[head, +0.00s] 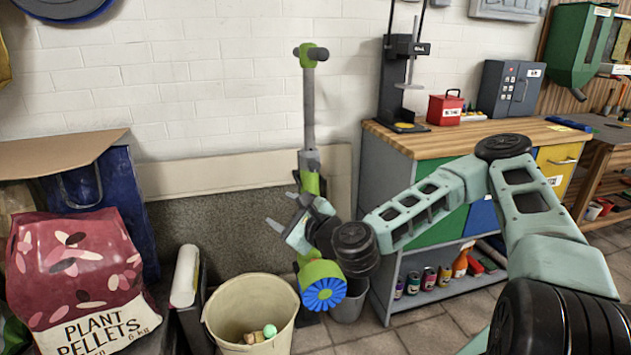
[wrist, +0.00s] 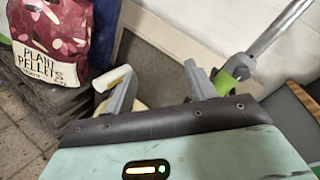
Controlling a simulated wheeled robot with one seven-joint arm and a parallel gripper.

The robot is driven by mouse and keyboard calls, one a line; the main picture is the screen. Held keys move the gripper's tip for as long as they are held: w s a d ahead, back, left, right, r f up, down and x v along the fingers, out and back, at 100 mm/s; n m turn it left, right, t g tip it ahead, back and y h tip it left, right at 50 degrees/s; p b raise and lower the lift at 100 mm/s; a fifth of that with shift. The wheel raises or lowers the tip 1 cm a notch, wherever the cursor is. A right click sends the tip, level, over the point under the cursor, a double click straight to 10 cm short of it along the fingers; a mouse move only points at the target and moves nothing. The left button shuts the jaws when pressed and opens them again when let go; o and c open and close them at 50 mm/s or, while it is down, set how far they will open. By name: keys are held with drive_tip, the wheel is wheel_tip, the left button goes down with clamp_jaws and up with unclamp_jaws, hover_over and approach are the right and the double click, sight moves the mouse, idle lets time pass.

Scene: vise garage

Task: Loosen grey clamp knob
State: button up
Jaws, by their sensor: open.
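A tall tool with a grey pole (head: 309,115) and green parts stands against the wall; a blue ribbed disc (head: 323,290) is at its lower end. Its pole (wrist: 280,32) and a green section (wrist: 228,80) show at the right in the wrist view. A grey fitting (head: 309,160) sits on the pole above the green section; I cannot tell if it is the clamp knob. My gripper (head: 284,211) is open and empty, left of the pole. Its fingers (wrist: 163,82) are apart in the wrist view, the right one close to the green section. My wrist hides part of the tool.
A beige bucket (head: 222,312) stands below my gripper, with small items inside. A plant pellets bag (head: 80,270) is at the left. A wooden-topped workbench (head: 455,137) is at the right behind my arm. A grey panel (head: 215,240) leans on the wall.

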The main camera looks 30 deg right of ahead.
drive_tip(key=d+m+h+b, duration=0.1)
drive_tip(key=d+m+h, duration=0.8)
drive_tip(key=d, duration=0.4)
drive_tip(key=y, duration=0.1)
approach(315, 167)
drive_tip(key=shift+m+t, duration=0.3)
drive_tip(key=shift+m, duration=0.1)
drive_tip(key=x, duration=0.9)
drive_tip(key=shift+w+d+f, duration=0.2)
drive_tip(key=shift+w+f, duration=0.05)
drive_tip(key=shift+f, duration=0.05)
drive_tip(key=c, duration=1)
